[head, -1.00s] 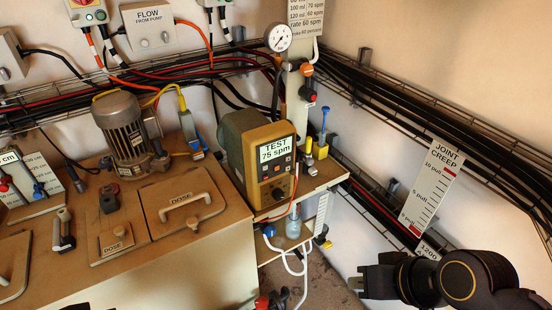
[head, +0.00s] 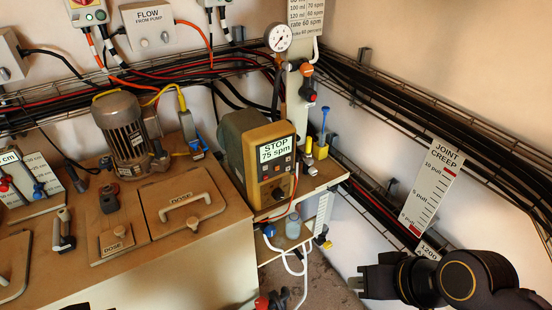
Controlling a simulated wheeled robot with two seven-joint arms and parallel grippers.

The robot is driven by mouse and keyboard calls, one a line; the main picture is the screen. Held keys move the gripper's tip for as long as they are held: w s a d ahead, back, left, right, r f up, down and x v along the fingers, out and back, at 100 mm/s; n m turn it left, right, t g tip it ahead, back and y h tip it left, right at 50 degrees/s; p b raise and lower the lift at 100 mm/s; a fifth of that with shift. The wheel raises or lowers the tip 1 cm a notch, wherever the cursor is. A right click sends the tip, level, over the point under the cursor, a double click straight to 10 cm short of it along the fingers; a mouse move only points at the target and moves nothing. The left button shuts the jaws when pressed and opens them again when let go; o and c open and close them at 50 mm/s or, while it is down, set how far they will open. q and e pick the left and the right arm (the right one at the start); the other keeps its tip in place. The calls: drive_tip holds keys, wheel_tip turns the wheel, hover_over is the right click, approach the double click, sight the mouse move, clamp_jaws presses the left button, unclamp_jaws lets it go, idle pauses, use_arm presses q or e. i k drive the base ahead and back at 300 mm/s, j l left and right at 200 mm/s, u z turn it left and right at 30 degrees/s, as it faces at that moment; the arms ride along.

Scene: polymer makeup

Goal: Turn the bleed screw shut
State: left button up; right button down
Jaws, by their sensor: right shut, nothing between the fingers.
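No part is labelled as the bleed screw, so I cannot tell which fitting it is. Candidates are the small fittings by the metering pump (head: 268,160): an orange knob (head: 307,70) and a red-and-black knob (head: 309,95) on the upright pipe board, and a blue-topped stem (head: 325,116) in a yellow block. The pump's screen (head: 275,149) reads "STOP 75 spm". My right gripper (head: 359,283) is at lower right, shut and empty, below and right of the pump shelf and apart from it. My left gripper does not show clearly.
The bench with dose hatches (head: 184,208) and a grey motor (head: 124,130) fills the left. A clear bottle (head: 293,226) stands below the pump shelf. Cable trays (head: 420,125) run along the right wall, with a "joint creep" scale (head: 435,185) near my right arm.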

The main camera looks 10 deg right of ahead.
sight(309, 161)
drive_tip(key=k+l+u, duration=0.1)
drive_tip(key=k+l, duration=0.35)
drive_tip(key=l, duration=0.15)
drive_tip(key=k+l, duration=0.45)
drive_tip(key=l, duration=0.15)
drive_tip(key=u, duration=0.05)
